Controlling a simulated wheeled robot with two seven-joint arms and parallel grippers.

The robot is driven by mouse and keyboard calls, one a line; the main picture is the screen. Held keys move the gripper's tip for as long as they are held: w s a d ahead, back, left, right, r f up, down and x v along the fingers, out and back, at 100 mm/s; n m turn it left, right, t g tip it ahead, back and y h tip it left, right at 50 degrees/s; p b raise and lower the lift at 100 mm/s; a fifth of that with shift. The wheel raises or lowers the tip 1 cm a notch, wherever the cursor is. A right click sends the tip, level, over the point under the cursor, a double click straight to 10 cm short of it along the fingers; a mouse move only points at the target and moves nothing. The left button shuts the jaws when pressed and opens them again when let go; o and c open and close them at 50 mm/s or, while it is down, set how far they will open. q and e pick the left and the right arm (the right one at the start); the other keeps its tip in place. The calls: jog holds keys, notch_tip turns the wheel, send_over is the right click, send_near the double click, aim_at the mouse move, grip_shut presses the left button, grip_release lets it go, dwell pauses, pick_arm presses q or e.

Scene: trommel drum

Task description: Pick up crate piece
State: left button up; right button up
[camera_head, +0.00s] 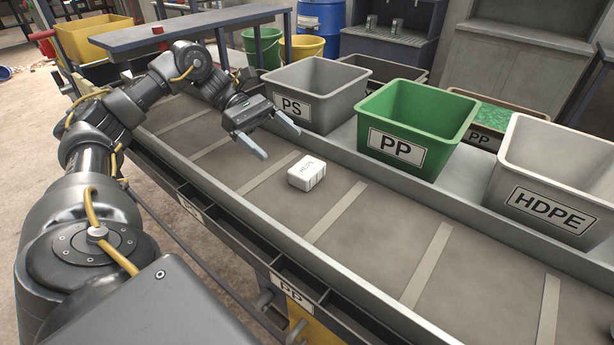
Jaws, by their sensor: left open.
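My left gripper (279,140) is open and empty. Its two fingers point toward the block, and it sits just behind and to the left of it, apart from it. How high the fingers are above the belt is hard to tell. My right gripper is not in view.
Behind the belt stand a grey PS bin (318,84), a green PP bin (412,122) and a white HDPE bin (557,170). A raised metal rail (440,192) edges the belt's far side. The belt right of the block is clear.

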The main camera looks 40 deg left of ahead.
aim_at(304, 165)
pick_arm(q)
jog(key=x, duration=0.3)
jog(key=shift+d+f, duration=0.25)
jog(key=shift+d, duration=0.5)
jog(key=x, duration=0.4)
jog(key=shift+s+d+f, duration=0.1)
jog(key=shift+f, duration=0.1)
jog(key=shift+d+f, duration=0.25)
jog(key=shift+d, duration=0.2)
jog(key=c, duration=1.1)
jog(key=shift+r, duration=0.1)
notch_tip(304, 165, up, 9)
jog(key=shift+r+p, duration=0.1)
jog(key=shift+p, duration=0.3)
notch_tip(304, 165, up, 9)
jog(key=shift+f+p, duration=0.15)
jog(key=shift+p, duration=0.5)
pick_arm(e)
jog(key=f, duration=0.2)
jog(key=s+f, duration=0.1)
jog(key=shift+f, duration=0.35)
